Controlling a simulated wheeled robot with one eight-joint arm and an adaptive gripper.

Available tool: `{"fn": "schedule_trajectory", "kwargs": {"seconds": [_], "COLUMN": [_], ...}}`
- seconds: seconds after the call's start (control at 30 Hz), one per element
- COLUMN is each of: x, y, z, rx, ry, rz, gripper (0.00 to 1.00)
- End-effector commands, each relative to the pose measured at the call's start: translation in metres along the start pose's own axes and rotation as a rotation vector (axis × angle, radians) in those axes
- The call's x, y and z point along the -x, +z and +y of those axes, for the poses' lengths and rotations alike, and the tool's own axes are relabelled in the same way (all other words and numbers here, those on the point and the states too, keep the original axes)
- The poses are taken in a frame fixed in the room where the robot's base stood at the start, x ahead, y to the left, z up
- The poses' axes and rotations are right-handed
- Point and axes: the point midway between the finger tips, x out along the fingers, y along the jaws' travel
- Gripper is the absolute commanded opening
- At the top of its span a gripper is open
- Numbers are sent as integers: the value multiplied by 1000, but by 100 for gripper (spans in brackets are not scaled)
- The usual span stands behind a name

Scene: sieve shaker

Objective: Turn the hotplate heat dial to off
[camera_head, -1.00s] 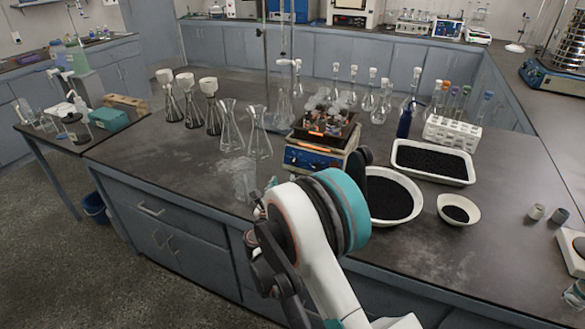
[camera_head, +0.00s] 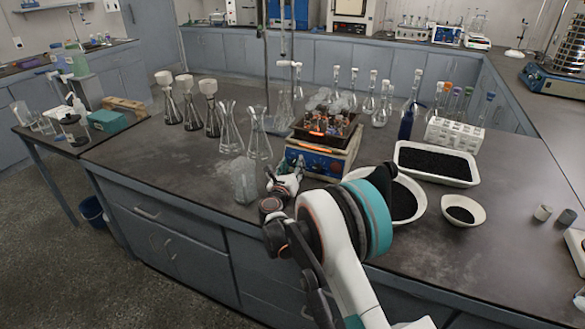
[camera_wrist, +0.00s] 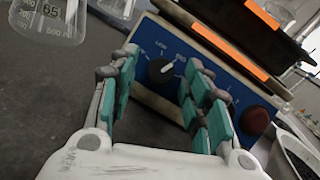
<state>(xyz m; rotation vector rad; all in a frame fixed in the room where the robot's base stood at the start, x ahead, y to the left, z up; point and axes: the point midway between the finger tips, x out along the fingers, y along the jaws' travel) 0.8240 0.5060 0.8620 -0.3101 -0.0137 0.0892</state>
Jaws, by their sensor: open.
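The hotplate (camera_head: 322,160) stands on the bench with a blue front panel and a dark tray of small flasks on top. Its black heat dial (camera_wrist: 160,70) shows in the wrist view, with a white pointer line aimed up and to the right and white markings around it. My gripper (camera_wrist: 158,88) is open, its teal-padded fingers to the left and right of the dial. I cannot tell whether the fingers touch the panel. A round dark red knob (camera_wrist: 254,120) sits on the panel, right of the fingers. In the head view my gripper (camera_head: 292,172) is at the hotplate's front left, partly hiding the panel.
A glass beaker (camera_head: 244,181) stands just left of my gripper, and clear flasks (camera_head: 258,142) stand behind it. A white bowl of black grains (camera_head: 408,199) and a white tray (camera_head: 436,164) lie to the right. An orange strip (camera_wrist: 232,48) runs above the panel.

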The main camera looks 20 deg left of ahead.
Motion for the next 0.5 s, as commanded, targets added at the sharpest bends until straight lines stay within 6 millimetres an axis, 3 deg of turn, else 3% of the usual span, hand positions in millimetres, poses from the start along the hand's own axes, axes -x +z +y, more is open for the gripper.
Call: {"fn": "schedule_trajectory", "kwargs": {"seconds": [0.07, 0.27, 0.5], "x": [0, 0, 0], "y": [0, 0, 0], "z": [0, 0, 0], "rx": [0, 0, 6], "ry": [0, 0, 3], "rz": [0, 0, 0], "gripper": [44, 0, 0]}}
